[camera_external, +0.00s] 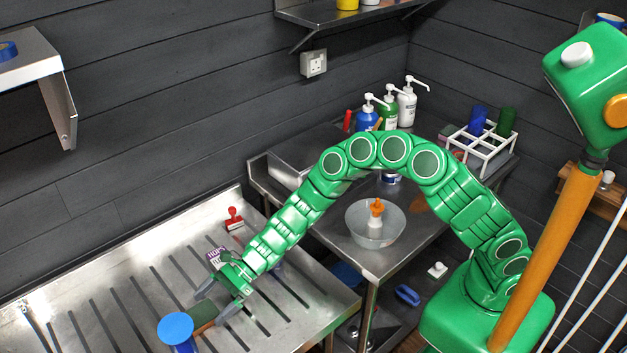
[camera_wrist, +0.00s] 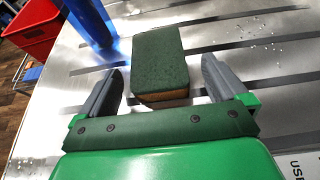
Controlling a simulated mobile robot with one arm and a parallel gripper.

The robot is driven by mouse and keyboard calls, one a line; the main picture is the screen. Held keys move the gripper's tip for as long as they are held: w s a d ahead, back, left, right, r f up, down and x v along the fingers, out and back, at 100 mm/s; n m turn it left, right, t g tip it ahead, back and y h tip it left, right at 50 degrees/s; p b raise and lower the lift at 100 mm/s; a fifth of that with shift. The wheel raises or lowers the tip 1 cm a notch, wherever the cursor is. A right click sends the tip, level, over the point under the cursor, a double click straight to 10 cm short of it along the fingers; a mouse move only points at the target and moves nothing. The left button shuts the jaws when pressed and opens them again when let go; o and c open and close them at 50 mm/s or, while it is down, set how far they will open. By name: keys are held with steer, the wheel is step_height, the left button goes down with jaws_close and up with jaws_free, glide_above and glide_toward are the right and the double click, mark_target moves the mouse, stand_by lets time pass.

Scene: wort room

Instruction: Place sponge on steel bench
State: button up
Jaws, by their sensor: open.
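The sponge (camera_wrist: 160,58) has a dark green top and a tan edge. It lies on the slotted steel bench (camera_wrist: 262,60), straight in front of my gripper (camera_wrist: 160,78). The fingers are spread apart, one toward each side of the sponge's near end, with nothing held between them. In the external view my gripper (camera_external: 217,299) is low over the steel bench (camera_external: 110,292). The sponge (camera_external: 203,318) shows there just past the fingertips, partly hidden by a finger and the blue cylinder.
The blue cylinder (camera_external: 175,332) stands close beside the sponge. A red-handled stamp (camera_external: 233,220) and a printed label or packet (camera_external: 217,256) are on the bench near my wrist. A second table holds a metal bowl (camera_external: 374,238) and pump bottles (camera_external: 388,110). The bench's left part is clear.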

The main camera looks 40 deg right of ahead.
mark_target(202, 312)
steer(key=shift+x, duration=1.6)
steer(key=shift+s+r, duration=0.1)
steer(key=c, duration=1.1)
steer(key=shift+c, duration=0.2)
steer(key=shift+r, duration=0.15)
steer(key=shift+r, duration=0.25)
step_height(202, 312, up, 3)
steer(key=shift+s+d, duration=0.15)
steer(key=d+r, duration=0.1)
steer(key=s+d+r, duration=0.1)
steer(key=r, duration=0.1)
steer(key=s+d+r, duration=0.1)
steer(key=shift+s+r, duration=0.2)
steer(key=shift+r, duration=0.1)
steer(key=s+d+r, duration=0.4)
steer(key=s+d, duration=0.2)
steer(key=d, duration=0.1)
steer(key=shift+d+r, duration=0.15)
steer(key=shift+r, duration=0.15)
